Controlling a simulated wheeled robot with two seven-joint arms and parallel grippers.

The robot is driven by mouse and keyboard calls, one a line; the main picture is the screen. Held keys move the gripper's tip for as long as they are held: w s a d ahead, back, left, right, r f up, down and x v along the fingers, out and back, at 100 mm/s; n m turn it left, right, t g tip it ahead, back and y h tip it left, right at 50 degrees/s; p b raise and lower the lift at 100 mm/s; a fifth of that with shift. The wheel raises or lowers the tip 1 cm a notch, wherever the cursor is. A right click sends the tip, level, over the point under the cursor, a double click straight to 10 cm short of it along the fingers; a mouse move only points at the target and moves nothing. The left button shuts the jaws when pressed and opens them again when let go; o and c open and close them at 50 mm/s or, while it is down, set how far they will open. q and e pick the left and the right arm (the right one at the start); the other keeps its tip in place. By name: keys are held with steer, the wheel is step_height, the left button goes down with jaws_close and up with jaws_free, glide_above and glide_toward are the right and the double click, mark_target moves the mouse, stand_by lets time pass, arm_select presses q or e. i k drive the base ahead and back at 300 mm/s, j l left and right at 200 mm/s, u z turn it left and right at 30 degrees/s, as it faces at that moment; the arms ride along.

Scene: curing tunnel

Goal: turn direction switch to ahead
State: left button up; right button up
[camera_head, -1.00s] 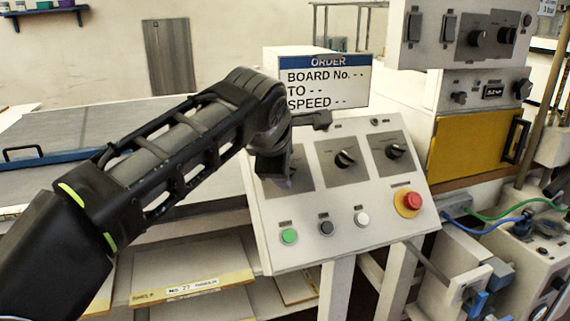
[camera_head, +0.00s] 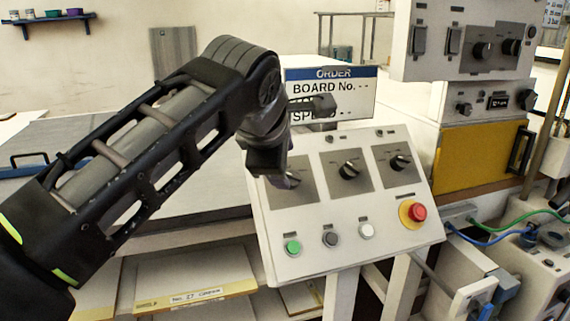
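The sloped control panel (camera_head: 318,256) carries three rotary switches on dark plates. The middle switch (camera_head: 349,171) and the right switch (camera_head: 399,162) are in clear view, both with tilted pointers. The left switch plate (camera_head: 293,193) is partly covered by my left gripper (camera_head: 288,178), and its knob is mostly hidden. The labels are too small to read, so I cannot tell which is the direction switch. My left gripper points down at the left plate. Its fingers are dark and hidden behind the hand, so I cannot see their opening or any contact. My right gripper is out of view.
Below the switches are a green button (camera_head: 293,247), a dark button, a white button and a red emergency stop (camera_head: 417,212). An order sign (camera_head: 330,88) stands behind the panel, partly covered by my arm. A tall switch cabinet (camera_head: 463,62) stands at right.

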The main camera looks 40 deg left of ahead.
mark_target(350, 169)
steer(key=k+j, duration=0.8)
